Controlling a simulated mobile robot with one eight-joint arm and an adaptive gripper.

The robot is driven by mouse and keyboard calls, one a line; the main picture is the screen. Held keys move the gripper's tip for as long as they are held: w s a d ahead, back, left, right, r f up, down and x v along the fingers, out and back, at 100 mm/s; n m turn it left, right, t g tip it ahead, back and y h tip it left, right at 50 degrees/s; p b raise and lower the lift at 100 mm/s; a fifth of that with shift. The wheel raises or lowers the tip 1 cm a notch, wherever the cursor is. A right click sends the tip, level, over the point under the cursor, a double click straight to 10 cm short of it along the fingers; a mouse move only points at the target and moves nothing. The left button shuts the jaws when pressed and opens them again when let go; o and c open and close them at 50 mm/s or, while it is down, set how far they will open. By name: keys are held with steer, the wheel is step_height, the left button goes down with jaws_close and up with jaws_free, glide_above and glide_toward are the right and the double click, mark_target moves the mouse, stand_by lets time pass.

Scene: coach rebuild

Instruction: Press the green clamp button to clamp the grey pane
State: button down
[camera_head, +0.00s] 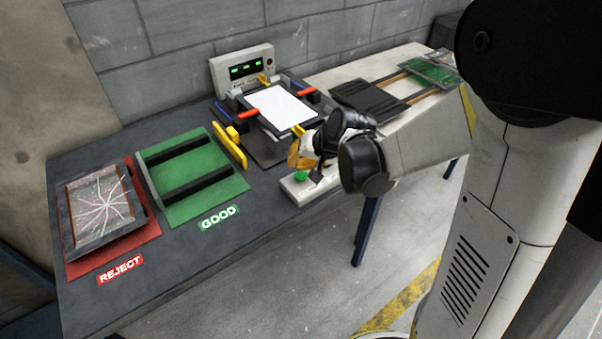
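The green clamp button (300,176) sits on a pale control box (297,190) at the front edge of the bench. My gripper (317,176) is just right of the button and close to it; the view does not show whether it touches. Its fingers are small and partly hidden by my dark wrist, so I cannot tell whether they are open or shut. The grey pane (281,106) looks pale, almost white, and lies in the dark fixture with red-orange and yellow clamp parts around it.
A display box (242,70) with green readouts stands behind the fixture. A green GOOD rack (215,165) is empty; a red REJECT tray (148,222) holds a cracked framed pane (103,208). A yellow handle (229,147) stands left of the fixture. A green circuit panel (433,71) lies on rails at right.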

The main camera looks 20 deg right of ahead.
mark_target(298, 173)
steer(key=shift+r+p, duration=1.6)
steer(key=shift+r, duration=0.65)
steer(key=shift+s+r, duration=0.2)
steer(key=shift+r, duration=0.05)
steer(key=s+r+n+h, duration=0.1)
steer(key=s+r, duration=0.3)
steer(key=s, duration=0.6)
steer(key=s+r+n+h, duration=0.2)
steer(key=s+r, duration=0.3)
steer(key=s, duration=0.5)
steer(key=shift+s+d+n, duration=0.25)
steer(key=shift+d+n, duration=0.1)
steer(key=shift+n, duration=0.25)
steer(key=shift+r, duration=0.1)
